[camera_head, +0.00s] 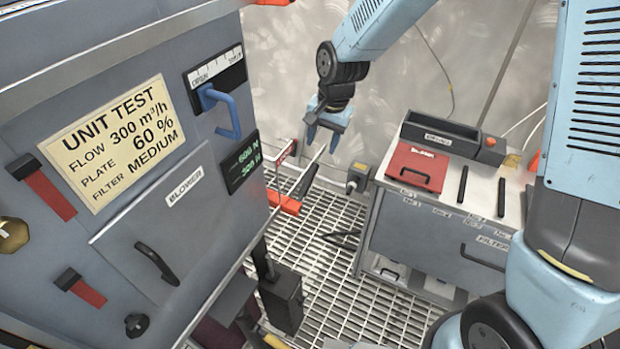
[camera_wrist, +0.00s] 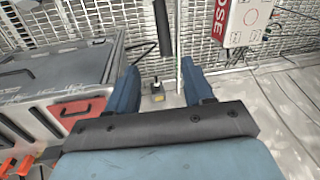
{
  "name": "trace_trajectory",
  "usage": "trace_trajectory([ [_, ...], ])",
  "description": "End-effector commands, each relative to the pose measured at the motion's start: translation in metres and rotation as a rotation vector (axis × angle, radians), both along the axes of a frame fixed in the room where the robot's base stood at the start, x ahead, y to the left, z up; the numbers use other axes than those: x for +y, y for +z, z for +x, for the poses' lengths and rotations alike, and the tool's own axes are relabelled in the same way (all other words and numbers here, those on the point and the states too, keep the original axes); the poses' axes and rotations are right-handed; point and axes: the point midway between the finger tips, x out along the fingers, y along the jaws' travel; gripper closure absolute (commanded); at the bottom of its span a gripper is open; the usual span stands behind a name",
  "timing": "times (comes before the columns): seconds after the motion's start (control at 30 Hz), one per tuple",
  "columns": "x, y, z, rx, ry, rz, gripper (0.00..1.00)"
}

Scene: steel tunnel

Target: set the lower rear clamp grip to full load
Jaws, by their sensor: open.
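A grey cabinet (camera_head: 222,190) with a "UNIT TEST" label fills the left of the head view. A red grip (camera_head: 285,203) sits low at its far right edge, seemingly the lower rear clamp grip. Another red and grey piece (camera_head: 286,152) is above it. Their marked settings cannot be read. My gripper (camera_head: 323,138) hangs beyond and to the right of these red parts, fingers down, apart from them. In the wrist view my gripper (camera_wrist: 160,90) is open with nothing between the fingers. Orange parts (camera_wrist: 20,166) show at lower left there; I cannot tell which they are.
The cabinet carries a blue handle (camera_head: 220,108), a blower panel (camera_head: 160,220) and red grips (camera_head: 50,192) on its near side. A bench (camera_head: 440,225) with a red lid (camera_head: 416,166) stands right. Grating floor (camera_head: 325,240) lies between. A red-and-white box (camera_wrist: 240,22) hangs behind.

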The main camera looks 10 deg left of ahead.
Motion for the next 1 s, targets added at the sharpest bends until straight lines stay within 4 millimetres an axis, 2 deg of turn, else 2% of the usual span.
trace_trajectory([
  [0.1, 0.009, -0.009, -0.002, 0.012, -0.003, 0.002, 0.48],
  [0.33, 0.013, -0.026, -0.003, 0.016, -0.005, 0.001, 0.48],
  [1.0, 0.03, -0.126, -0.001, 0.015, -0.004, 0.001, 0.48],
])
